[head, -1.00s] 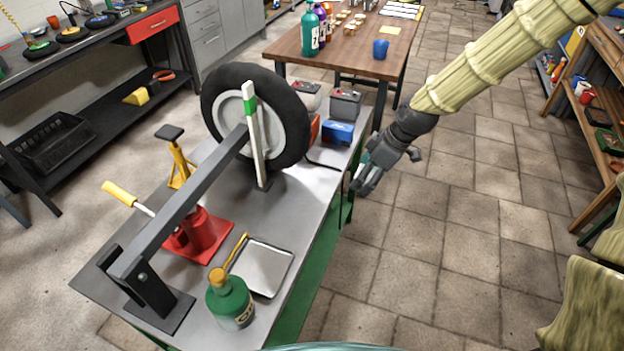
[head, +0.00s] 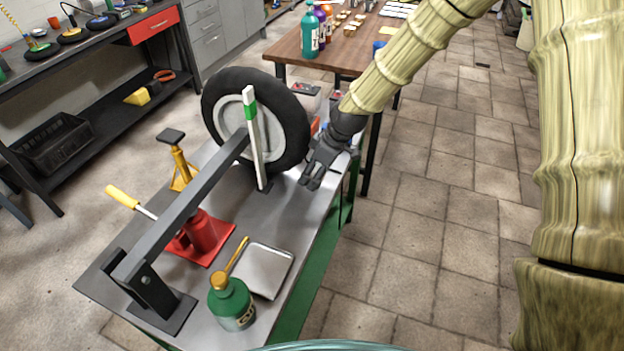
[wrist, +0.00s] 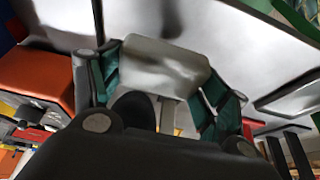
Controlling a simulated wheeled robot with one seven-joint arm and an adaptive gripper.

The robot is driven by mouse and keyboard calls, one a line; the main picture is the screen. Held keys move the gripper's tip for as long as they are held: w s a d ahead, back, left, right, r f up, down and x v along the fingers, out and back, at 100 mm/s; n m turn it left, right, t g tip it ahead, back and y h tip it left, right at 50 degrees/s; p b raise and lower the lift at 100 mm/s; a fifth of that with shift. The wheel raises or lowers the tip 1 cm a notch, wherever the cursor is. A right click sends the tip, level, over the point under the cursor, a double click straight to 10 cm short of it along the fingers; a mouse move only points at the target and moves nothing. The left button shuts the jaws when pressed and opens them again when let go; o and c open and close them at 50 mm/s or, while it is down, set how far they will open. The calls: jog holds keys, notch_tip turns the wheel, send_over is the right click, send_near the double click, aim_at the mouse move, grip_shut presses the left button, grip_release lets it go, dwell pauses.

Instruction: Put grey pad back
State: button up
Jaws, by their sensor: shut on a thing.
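My gripper (head: 311,181) is over the green-legged bench's metal top (head: 222,205), just right of the tyre, with its fingers pointing down. In the wrist view its teal-lined fingers are shut on a pale grey pad (wrist: 165,68), a block with rounded corners. The pad sits between the fingertips. I cannot make it out in the head view, where the dark gripper covers it. I cannot tell whether the pad touches the bench top.
A tyre (head: 293,122) and a white post with a green band (head: 252,139) stand left of my gripper. A square metal tray (head: 264,271), a green bottle (head: 233,304) and a red jack (head: 203,236) are nearer. An orange box (wrist: 36,76) shows in the wrist view.

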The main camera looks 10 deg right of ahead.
jog(key=shift+f, duration=1.35)
jog(key=shift+a+f+p, duration=0.25)
jog(key=shift+f+p, duration=0.1)
jog(key=shift+f, duration=0.25)
jog(key=shift+f, duration=0.1)
jog(key=o, duration=1.1)
jog(key=shift+w, duration=0.1)
jog(key=shift+d+r, duration=0.2)
jog(key=shift+r, duration=0.35)
jog(key=v, duration=1.1)
jog(key=shift+b, duration=0.35)
jog(key=shift+a, duration=0.1)
